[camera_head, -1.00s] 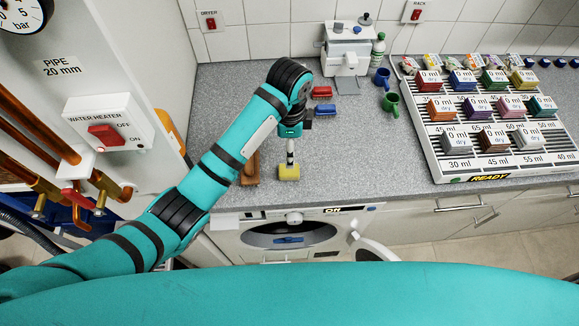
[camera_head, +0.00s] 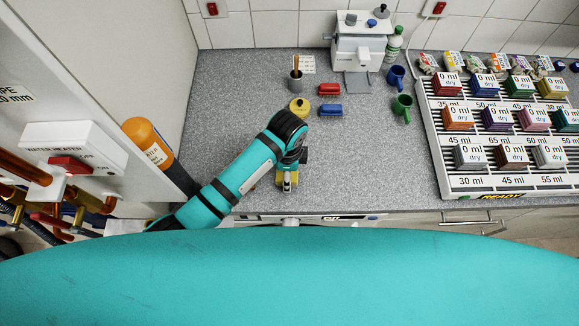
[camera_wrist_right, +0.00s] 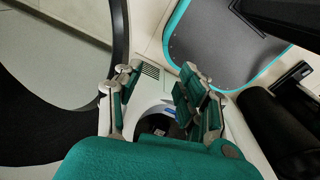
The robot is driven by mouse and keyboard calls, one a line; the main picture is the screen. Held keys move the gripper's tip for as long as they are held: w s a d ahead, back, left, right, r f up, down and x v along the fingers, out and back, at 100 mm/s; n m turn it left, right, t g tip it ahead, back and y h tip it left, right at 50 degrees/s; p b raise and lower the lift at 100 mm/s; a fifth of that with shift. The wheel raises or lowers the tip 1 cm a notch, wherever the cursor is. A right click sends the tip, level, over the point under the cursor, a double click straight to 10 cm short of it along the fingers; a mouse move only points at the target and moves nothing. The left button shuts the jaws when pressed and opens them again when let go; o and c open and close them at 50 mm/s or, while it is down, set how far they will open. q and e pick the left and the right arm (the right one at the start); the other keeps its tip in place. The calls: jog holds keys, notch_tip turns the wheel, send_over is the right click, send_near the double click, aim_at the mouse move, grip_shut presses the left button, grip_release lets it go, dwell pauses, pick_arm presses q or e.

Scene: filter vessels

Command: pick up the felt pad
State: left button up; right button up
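My left gripper (camera_head: 288,184) points down at the front of the grey counter, seen from above. A small yellow piece (camera_head: 287,175) shows at its fingertips, mostly hidden by the gripper and wrist. I cannot tell whether this is the felt pad, or whether the fingers grip it or sit just above it. No other thing is clearly recognisable as the felt pad. My right gripper (camera_wrist_right: 163,100) shows in the right wrist view with its fingers apart and nothing between them.
A yellow round item (camera_head: 299,107), a cup with a brush (camera_head: 295,80), a red block (camera_head: 329,89) and a blue block (camera_head: 330,110) stand behind the left gripper. Blue (camera_head: 396,76) and green (camera_head: 403,106) mugs are further right. A slotted rack (camera_head: 435,140) fills the right.

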pick_arm(q)
jog(key=shift+s+r, duration=0.1)
jog(key=shift+s, duration=0.2)
jog(key=shift+s+a+r, duration=0.1)
jog(key=shift+s, duration=0.15)
jog(key=shift+c, duration=1.1)
jog(key=c, duration=0.4)
jog(key=shift+w, duration=0.1)
jog(key=shift+c, duration=2.1)
jog(key=shift+w+r+b, duration=0.1)
jog(key=shift+r+b, duration=0.2)
jog(key=shift+r, duration=0.1)
notch_tip(320, 180, up, 2)
jog(key=shift+r+b, duration=0.1)
jog(key=shift+b, duration=0.45)
jog(key=s+a+r+b, duration=0.1)
jog(key=s+a, duration=0.1)
jog(key=s, duration=0.5)
jog(key=s+a+r+b, duration=0.1)
jog(key=s+a, duration=0.2)
jog(key=s, duration=0.5)
jog(key=shift+s+a+b, duration=0.15)
jog(key=shift+b, duration=0.15)
pick_arm(e)
jog(key=shift+s+a+f, duration=0.1)
jog(key=shift+s+f, duration=0.05)
jog(key=shift+f, duration=0.9)
jog(key=shift+s+a+f, duration=0.1)
jog(key=shift+f, duration=0.9)
